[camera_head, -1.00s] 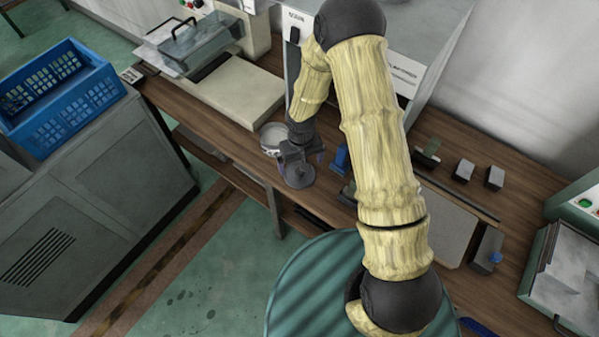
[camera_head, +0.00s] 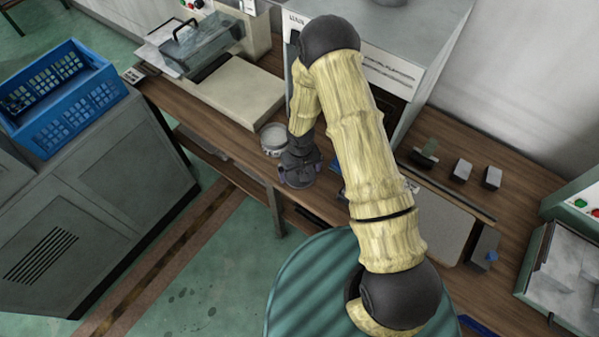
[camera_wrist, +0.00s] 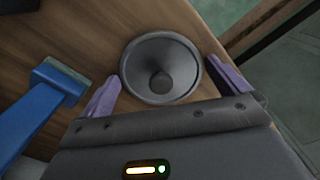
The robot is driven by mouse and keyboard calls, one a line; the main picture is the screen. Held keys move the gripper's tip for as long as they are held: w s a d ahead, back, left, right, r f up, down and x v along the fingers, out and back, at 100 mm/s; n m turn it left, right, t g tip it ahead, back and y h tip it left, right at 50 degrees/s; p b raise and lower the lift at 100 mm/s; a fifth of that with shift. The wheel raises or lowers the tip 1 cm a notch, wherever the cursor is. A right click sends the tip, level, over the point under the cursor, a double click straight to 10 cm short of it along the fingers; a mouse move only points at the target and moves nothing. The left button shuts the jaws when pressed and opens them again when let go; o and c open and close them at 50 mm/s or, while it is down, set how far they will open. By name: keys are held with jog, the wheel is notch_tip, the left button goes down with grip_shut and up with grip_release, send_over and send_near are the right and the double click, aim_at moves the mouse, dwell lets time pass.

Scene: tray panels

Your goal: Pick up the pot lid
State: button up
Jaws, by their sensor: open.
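The pot lid (camera_wrist: 180,82) is a round dark grey disc with a rim and a central knob, lying on the brown wooden bench near its edge. My gripper (camera_wrist: 162,71) is open, with one purple finger on each side of the lid in the wrist view. The fingers look just beside the rim; I cannot tell whether they touch it. In the head view my gripper (camera_head: 299,177) is over the lid's spot and hides most or all of it.
A blue tool (camera_wrist: 38,108) lies just left of my gripper in the wrist view. A round pale container (camera_head: 273,139) stands close by in the head view. The bench edge drops to the green floor (camera_head: 225,235). Machines and small blocks stand farther along the bench.

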jog(key=shift+c, duration=0.2)
jog(key=c, duration=0.6)
jog(key=shift+o, duration=0.2)
notch_tip(320, 180, up, 10)
jog(key=b, duration=0.1)
jog(key=shift+b, duration=0.3)
dwell(0.3)
